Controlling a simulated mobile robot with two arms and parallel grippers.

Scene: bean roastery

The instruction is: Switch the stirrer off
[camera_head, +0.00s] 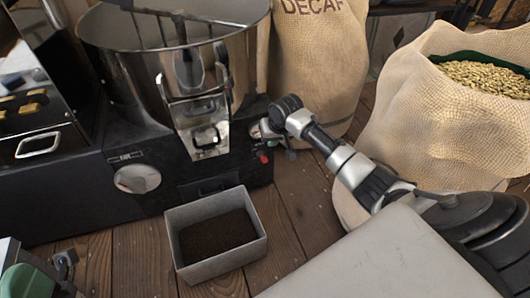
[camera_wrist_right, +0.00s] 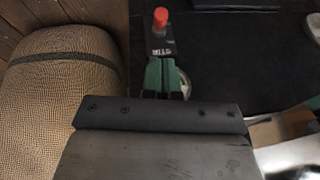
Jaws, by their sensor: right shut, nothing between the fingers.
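The stirrer switch is a small red-tipped part (camera_wrist_right: 160,17) on a dark plate (camera_wrist_right: 162,47) with pale lettering that seems to read STIR, upside down in the right wrist view. It also shows as a red spot (camera_head: 264,158) low on the right side of the roaster's cooling drum (camera_head: 190,50) in the head view. My right gripper (camera_wrist_right: 163,92) is shut and empty. Its green fingertips are just short of the plate, close to the switch; I cannot tell whether they touch. The switch's position is hard to judge.
A grey bin (camera_head: 250,255) of dark grounds stands on the plank floor in front of the drum's black base. A DECAF sack (camera_head: 315,55) stands behind my right arm, and an open sack (camera_head: 430,120) of pale beans is at the right. A pale surface fills the front right.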

